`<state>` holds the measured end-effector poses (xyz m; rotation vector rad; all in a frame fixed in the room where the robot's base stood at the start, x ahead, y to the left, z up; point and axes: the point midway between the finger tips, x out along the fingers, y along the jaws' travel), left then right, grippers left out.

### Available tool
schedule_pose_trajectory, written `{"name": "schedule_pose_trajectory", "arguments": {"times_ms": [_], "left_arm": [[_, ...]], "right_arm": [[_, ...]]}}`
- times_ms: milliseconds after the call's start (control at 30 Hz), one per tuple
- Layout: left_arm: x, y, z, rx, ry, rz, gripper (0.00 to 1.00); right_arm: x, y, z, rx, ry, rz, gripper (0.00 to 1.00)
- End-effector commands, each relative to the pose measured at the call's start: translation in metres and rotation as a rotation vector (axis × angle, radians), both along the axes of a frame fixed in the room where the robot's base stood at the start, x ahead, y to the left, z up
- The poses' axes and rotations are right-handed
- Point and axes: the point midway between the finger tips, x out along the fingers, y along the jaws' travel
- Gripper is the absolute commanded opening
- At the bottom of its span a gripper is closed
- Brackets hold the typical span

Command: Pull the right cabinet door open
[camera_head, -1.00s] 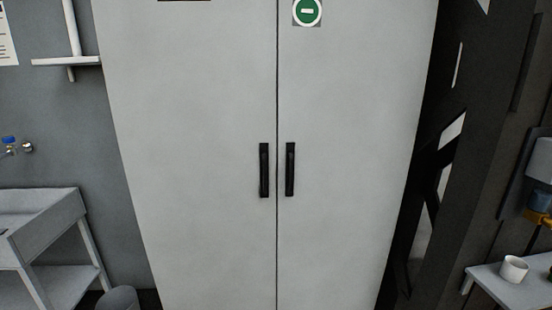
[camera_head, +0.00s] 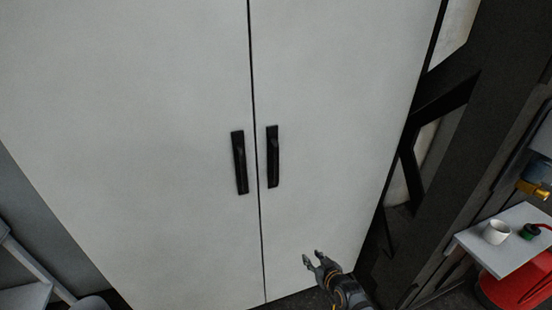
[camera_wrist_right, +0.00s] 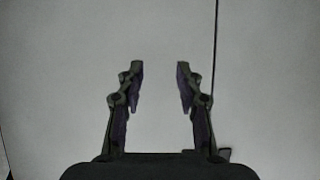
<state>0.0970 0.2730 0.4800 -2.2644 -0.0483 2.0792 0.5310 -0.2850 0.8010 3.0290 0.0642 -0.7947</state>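The right cabinet door (camera_head: 335,120) is pale grey and closed, with a thin seam between it and the left door (camera_head: 120,150). Its black vertical handle (camera_head: 272,157) is just right of the seam; the left door's handle (camera_head: 239,162) is just left of it. My right gripper (camera_head: 312,260) is open and empty, below and to the right of the right handle and apart from it. In the right wrist view its two fingers (camera_wrist_right: 158,75) are spread before the pale door surface, with the seam to their right. My left gripper is not in view.
A dark frame (camera_head: 440,140) stands right of the cabinet. A small shelf (camera_head: 512,245) at lower right holds a white cup (camera_head: 496,232), with a red object (camera_head: 518,290) below it. A grey sink stand (camera_head: 25,296) is at lower left. The door front is clear.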

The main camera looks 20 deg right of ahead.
Motion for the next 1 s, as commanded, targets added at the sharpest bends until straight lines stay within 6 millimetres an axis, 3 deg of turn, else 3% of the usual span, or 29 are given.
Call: {"name": "schedule_pose_trajectory", "arguments": {"times_ms": [33,100,200,300,433,633,1000], "left_arm": [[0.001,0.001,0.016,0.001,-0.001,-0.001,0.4],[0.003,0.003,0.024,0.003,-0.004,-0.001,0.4],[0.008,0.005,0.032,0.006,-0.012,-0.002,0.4],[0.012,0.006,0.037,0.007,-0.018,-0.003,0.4],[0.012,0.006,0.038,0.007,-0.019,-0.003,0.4],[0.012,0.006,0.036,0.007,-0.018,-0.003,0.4],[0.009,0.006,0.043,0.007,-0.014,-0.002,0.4]], "right_arm": [[0.022,0.009,0.071,0.012,-0.105,0.028,0.36],[0.041,0.024,0.149,0.03,-0.231,0.07,0.36],[0.05,0.043,0.238,0.049,-0.373,0.124,0.36],[0.048,0.057,0.292,0.062,-0.462,0.163,0.36],[0.045,0.065,0.318,0.069,-0.508,0.184,0.36],[0.054,0.066,0.32,0.072,-0.512,0.182,0.36],[0.125,0.084,0.321,0.074,-0.511,0.181,0.36]]}}
